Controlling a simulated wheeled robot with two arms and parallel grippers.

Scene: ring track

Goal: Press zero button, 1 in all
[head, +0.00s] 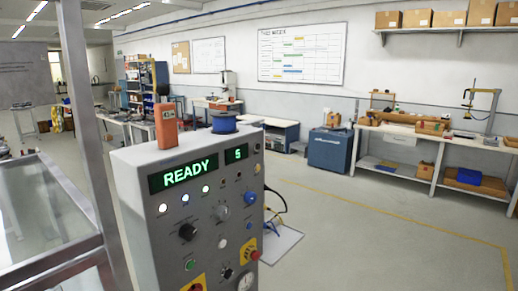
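A grey control box (150,185) stands close in front of me. Its wide display (183,174) reads READY in green, and a small display (236,153) shows one character, 5 or S. Lit lamps sit below the wide display. The labels are too small to read, so I cannot tell which is the zero button. Neither gripper is in view.
An orange block (166,125) and a blue spool (224,122) sit on top of the box. A metal frame post (85,120) stands at the left. Cables hang at the box's right side by a white plate (284,242). Open floor (370,250) lies to the right.

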